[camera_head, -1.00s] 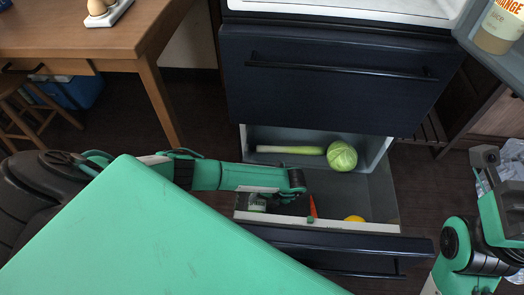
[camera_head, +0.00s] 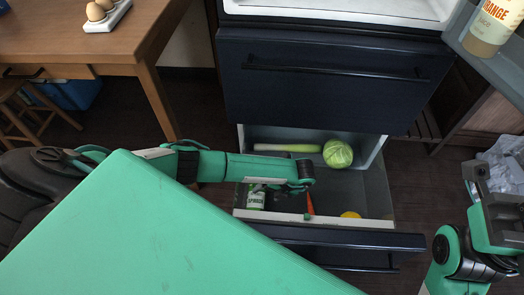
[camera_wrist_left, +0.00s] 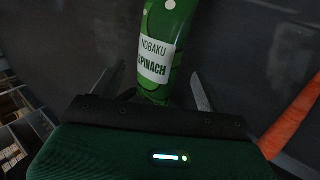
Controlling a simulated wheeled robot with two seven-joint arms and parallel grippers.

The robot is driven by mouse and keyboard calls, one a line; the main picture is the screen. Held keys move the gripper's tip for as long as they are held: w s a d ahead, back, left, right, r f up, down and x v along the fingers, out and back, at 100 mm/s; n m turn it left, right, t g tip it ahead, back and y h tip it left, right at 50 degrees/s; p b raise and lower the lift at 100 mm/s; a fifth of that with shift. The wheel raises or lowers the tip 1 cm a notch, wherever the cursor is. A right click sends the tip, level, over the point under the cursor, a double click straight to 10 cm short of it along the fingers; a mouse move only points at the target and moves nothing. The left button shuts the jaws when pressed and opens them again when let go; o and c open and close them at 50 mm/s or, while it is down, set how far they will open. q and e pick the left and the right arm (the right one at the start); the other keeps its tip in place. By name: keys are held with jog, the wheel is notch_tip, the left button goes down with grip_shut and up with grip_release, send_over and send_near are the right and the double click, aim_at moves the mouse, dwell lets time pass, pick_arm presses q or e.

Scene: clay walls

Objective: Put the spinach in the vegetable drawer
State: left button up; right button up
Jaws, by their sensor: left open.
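The spinach is a green package with a white label (camera_head: 255,199). It stands in the left part of the open lower drawer (camera_head: 378,190), and it also shows in the left wrist view (camera_wrist_left: 157,62). My left gripper (camera_head: 272,188) is over the drawer, just right of the spinach in the head view. In the left wrist view its jaws (camera_wrist_left: 152,92) are apart, with the spinach between and beyond the fingertips; I see no grip on it. My right gripper (camera_head: 478,178) is at the right edge, away from the drawer; its jaw opening is unclear.
The drawer also holds a leek (camera_head: 285,148), a cabbage (camera_head: 337,154), a carrot (camera_head: 310,203) and a yellow-orange item (camera_head: 350,215). A closed dark drawer (camera_head: 330,75) is above. An orange juice bottle (camera_head: 490,28) is in the door. A wooden table (camera_head: 90,45) holds eggs at left.

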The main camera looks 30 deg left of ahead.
pick_arm(q)
jog(key=p+v, duration=0.1)
jog(key=v, duration=0.5)
jog(key=shift+p, duration=0.3)
